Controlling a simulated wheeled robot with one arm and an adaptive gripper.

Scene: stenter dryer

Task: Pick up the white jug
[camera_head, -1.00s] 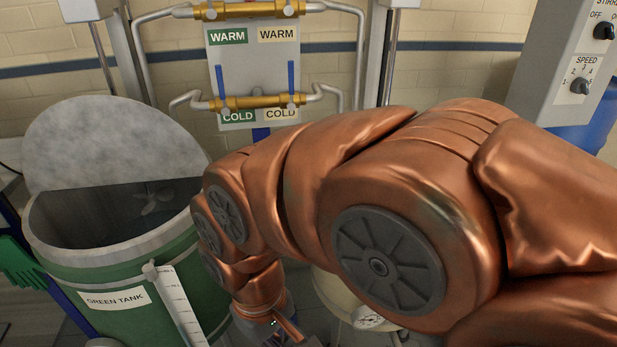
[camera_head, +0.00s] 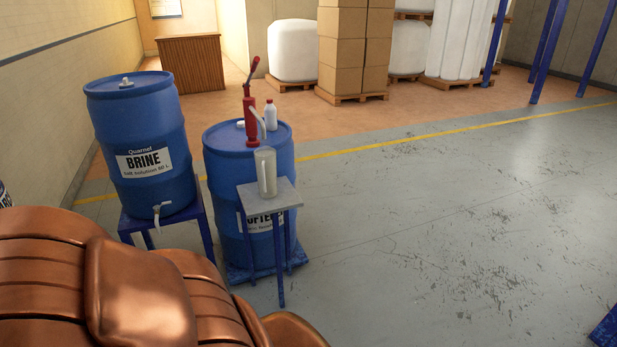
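A whitish, translucent jug (camera_head: 266,172) stands upright on a small grey-topped stand (camera_head: 283,198) in the head view, left of the middle. The stand is in front of a blue drum (camera_head: 221,165) whose label is partly hidden by it. A red hand pump (camera_head: 249,118) is on that drum, with its spout near the jug's top. My copper-coloured arm fills the lower left. My gripper is outside the view, so whether it is open or shut does not show.
A blue BRINE drum (camera_head: 143,150) with a tap stands on a blue stand (camera_head: 187,214) to the left. A small white bottle (camera_head: 270,116) is on the pump drum. Cartons (camera_head: 355,50) on pallets are behind. Open grey floor (camera_head: 430,220) lies to the right.

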